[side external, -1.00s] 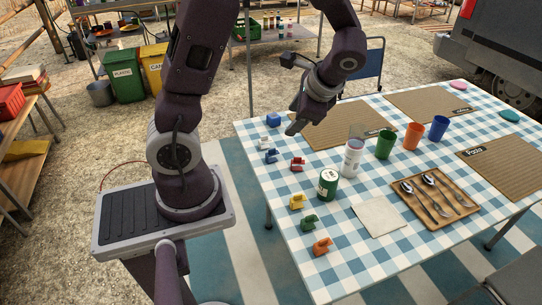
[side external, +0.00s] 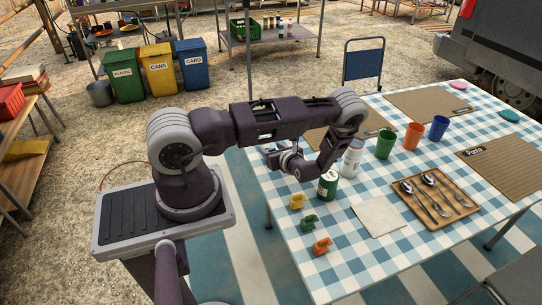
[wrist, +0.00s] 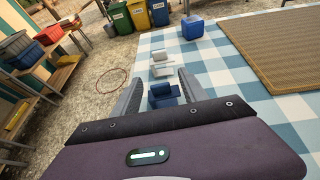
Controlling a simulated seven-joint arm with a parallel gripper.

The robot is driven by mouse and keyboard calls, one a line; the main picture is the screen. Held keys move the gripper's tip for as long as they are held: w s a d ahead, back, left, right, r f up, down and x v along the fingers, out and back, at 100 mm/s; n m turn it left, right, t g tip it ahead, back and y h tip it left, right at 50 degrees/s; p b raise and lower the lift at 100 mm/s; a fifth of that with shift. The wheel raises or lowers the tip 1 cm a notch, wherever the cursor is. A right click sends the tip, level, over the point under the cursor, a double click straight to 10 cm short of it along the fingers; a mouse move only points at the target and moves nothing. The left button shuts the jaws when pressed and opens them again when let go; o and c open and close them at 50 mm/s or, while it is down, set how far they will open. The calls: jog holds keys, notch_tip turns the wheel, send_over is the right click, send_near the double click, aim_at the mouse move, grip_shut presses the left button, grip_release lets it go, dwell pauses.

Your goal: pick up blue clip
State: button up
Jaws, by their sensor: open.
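In the wrist view the blue clip (wrist: 163,96) lies on the checked tablecloth, between the two fingers of my gripper (wrist: 161,80) as seen from above. The fingers stand open to its left and right, with a gap on each side. Their height above the cloth is hard to judge. In the side view my gripper (side external: 275,152) is low over the table's left edge, and the arm hides the blue clip there.
A white clip (wrist: 161,68) and a blue block (wrist: 192,28) lie beyond. Yellow (side external: 297,202), green (side external: 309,222) and orange (side external: 321,246) clips line the table edge. A green can (side external: 327,186) and a white bottle (side external: 351,158) stand close to my wrist.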

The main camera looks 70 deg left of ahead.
jog(key=shift+a+f, duration=0.1)
jog(key=shift+a, duration=0.1)
grip_shut()
